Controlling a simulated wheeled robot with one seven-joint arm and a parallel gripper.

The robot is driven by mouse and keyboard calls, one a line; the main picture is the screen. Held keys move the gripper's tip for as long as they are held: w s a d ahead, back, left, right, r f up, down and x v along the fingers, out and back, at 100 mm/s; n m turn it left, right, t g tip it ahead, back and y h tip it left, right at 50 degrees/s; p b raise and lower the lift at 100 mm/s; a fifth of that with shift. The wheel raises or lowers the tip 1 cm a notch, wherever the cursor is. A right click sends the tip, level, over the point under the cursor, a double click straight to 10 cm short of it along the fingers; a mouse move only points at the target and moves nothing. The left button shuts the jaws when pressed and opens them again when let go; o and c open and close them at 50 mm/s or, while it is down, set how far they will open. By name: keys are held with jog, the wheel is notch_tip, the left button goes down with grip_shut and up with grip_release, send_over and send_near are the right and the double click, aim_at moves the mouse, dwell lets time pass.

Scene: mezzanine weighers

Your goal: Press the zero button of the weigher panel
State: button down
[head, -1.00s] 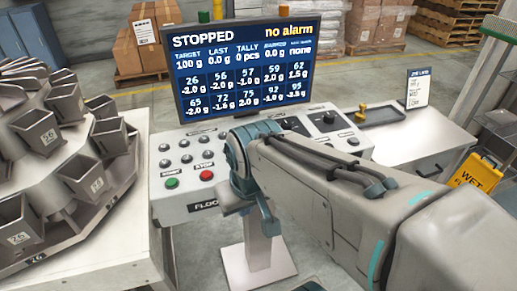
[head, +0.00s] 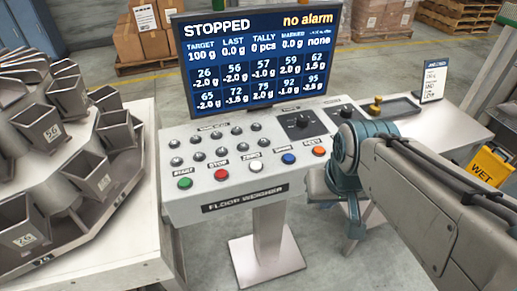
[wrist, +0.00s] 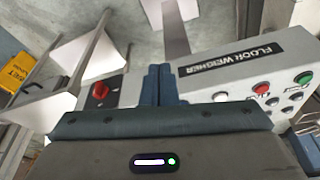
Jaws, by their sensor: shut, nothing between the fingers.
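The weigher panel (head: 180,212) is a light grey sloped console on a pedestal. Along its front edge are a green button, a red button, a white button (head: 254,164) whose small label seems to read ZERO, a blue button and an orange button. My gripper (wrist: 160,75) is shut and empty, its two dark blue fingers together in the wrist view. In the head view my wrist is just right of the panel's front right part, apart from the white button.
A screen (head: 260,65) above the panel reads STOPPED and no alarm. A hopper carousel (head: 60,150) stands at left. A side table with a dark tray (head: 390,108) and a card is at right, near a yellow wet-floor sign (head: 490,168). A red knob (wrist: 100,90) shows in the wrist view.

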jog(key=n, duration=0.1)
notch_tip(320, 180, up, 3)
jog(key=n+t+h+p, duration=0.4)
jog(key=n+h+p, duration=0.3)
jog(key=n, duration=1.1)
send_over(253, 167)
jog(key=y, duration=0.1)
jog(key=shift+p, duration=0.3)
jog(key=shift+f, duration=0.1)
notch_tip(253, 167, down, 7)
jog(key=b, duration=0.5)
jog(key=shift+f, duration=0.15)
jog(key=shift+f+b, duration=0.75)
jog(key=shift+b, duration=0.2)
jog(key=shift+f, duration=0.1)
jog(key=shift+f+b, duration=0.3)
jog(key=shift+b, duration=0.15)
